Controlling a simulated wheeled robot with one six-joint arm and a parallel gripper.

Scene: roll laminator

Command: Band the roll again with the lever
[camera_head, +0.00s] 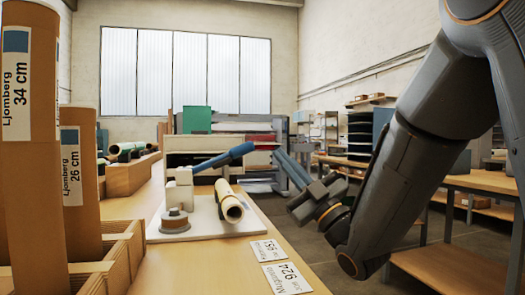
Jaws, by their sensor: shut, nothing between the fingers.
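The banding device stands on a white board (212,236) on the wooden bench. Its blue lever (228,156) slopes up to the right from a pale upright body (180,192). A cream roll (230,205) with a dark, open near end lies on the board, right of the body and below the lever. A round reel (174,220) sits at the front left of the board. My gripper (284,160) is right of the lever's end, apart from it in the picture. Its fingers look closed, with nothing seen between them. Whether a band is around the roll is too small to tell.
Tall brown tubes labelled Ljomberg (30,120) stand in a wooden rack (122,250) at the left. Two printed cards (285,278) lie on the bench's front right. A green box (197,119) and shelving stand behind. Open floor lies right of the bench.

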